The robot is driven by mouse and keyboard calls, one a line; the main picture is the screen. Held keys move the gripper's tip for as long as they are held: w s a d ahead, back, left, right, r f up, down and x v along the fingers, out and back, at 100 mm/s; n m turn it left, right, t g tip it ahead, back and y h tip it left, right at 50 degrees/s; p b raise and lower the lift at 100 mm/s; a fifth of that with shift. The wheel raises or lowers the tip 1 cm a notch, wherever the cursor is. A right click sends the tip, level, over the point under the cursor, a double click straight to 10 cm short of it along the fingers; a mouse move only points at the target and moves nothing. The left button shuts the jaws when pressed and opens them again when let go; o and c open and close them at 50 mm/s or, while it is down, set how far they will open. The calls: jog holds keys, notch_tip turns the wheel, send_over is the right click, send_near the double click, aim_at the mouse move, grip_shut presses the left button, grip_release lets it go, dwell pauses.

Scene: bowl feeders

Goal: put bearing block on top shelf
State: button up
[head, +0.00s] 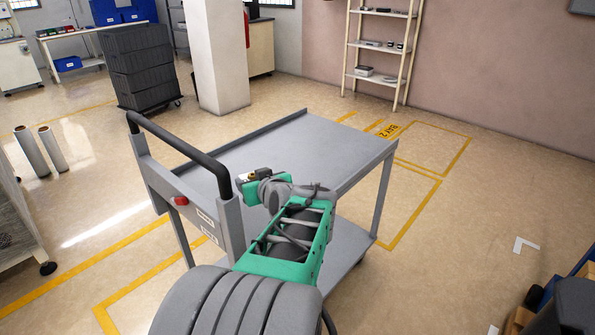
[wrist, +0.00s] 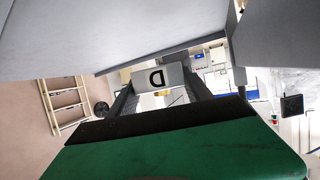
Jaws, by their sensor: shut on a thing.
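A grey cart carries a flat top shelf (head: 315,140) with a low rim, and a lower shelf (head: 350,243) beneath it. My gripper (head: 251,177) is over the near left part of the top shelf, close to the black handle. It is shut on a small part with a dark body and a brass-coloured spot, taken as the bearing block (head: 262,172); the part is mostly hidden. In the wrist view, the dark fingers of my gripper (wrist: 160,95) reach forward, with a grey cart surface (wrist: 190,35) across the top. The gap between part and shelf cannot be told.
The cart's black handle (head: 180,142) rises beside my arm. The top shelf's visible area is bare. A stack of dark crates (head: 140,65), a white pillar (head: 218,55) and a wall rack (head: 382,45) stand behind. Open floor lies right of the cart.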

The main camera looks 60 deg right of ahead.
aim_at(259, 219)
jog(key=f, duration=0.3)
jog(key=f+b, duration=0.1)
jog(key=f, duration=0.3)
jog(key=f+b, duration=0.1)
jog(key=f, duration=0.2)
jog(key=shift+s+f, duration=0.25)
jog(key=shift+f, duration=0.05)
jog(key=shift+f+b, duration=0.2)
jog(key=shift+b, duration=0.1)
jog(key=o, duration=1.6)
jog(key=shift+r, duration=0.1)
jog(key=shift+s+a+r+p, duration=0.1)
jog(key=shift+r+p, duration=0.15)
jog(key=shift+p, duration=0.1)
jog(key=p+v, duration=0.1)
jog(key=v, duration=1)
jog(key=shift+p, duration=0.3)
jog(key=shift+s+a, duration=0.2)
jog(key=shift+a, duration=0.15)
